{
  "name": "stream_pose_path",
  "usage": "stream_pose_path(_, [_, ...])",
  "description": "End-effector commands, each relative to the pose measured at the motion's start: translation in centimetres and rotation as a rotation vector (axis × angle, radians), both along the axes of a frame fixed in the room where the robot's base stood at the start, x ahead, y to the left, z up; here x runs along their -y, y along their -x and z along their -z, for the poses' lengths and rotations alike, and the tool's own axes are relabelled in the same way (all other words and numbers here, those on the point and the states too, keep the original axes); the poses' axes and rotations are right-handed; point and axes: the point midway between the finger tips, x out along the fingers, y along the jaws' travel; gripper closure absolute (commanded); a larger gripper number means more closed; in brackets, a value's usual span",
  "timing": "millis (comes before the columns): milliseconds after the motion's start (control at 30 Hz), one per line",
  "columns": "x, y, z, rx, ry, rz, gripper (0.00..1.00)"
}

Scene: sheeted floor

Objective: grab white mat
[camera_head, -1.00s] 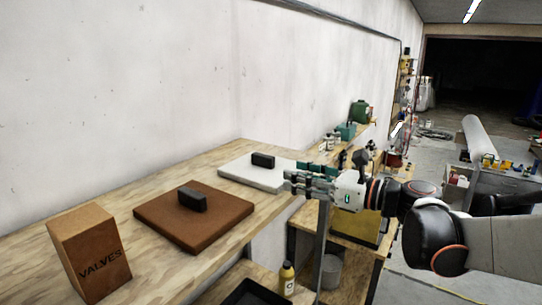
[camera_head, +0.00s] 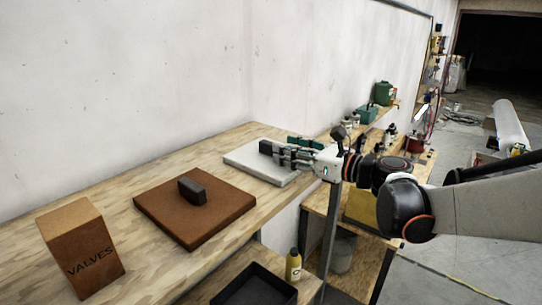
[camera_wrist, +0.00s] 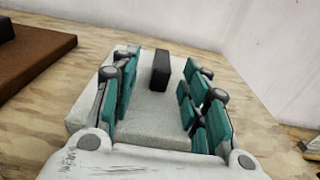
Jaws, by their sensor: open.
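The white mat (camera_head: 246,158) lies flat on the wooden shelf, near its far right end by the wall. It also shows in the wrist view (camera_wrist: 150,128), under and ahead of my gripper. A black block (camera_wrist: 160,70) stands on the mat, and part of it shows in the head view (camera_head: 266,148). My gripper (camera_head: 284,152) is open over the mat's right side. In the wrist view its teal fingers (camera_wrist: 158,82) are on either side of the black block with gaps, and nothing is held. I cannot tell whether the fingers touch the mat.
A brown mat (camera_head: 222,212) with a dark block (camera_head: 192,190) lies to the left. A VALVES box (camera_head: 82,250) stands at the near left. Below are a black tray (camera_head: 254,288) and a yellow bottle (camera_head: 293,265). The wall bounds the back.

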Motion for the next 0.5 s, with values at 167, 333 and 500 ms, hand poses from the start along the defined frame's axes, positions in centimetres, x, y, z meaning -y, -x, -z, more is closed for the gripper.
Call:
stream_pose_path(167, [-1.7, -1.6, -0.2, 0.0, 0.0, -0.003, 0.58])
stream_pose_path(333, [-3.3, -2.9, 0.0, 0.0, 0.0, -0.001, 0.58])
stream_pose_path(500, [-3.8, -3.3, 0.2, 0.0, 0.0, 0.0, 0.58])
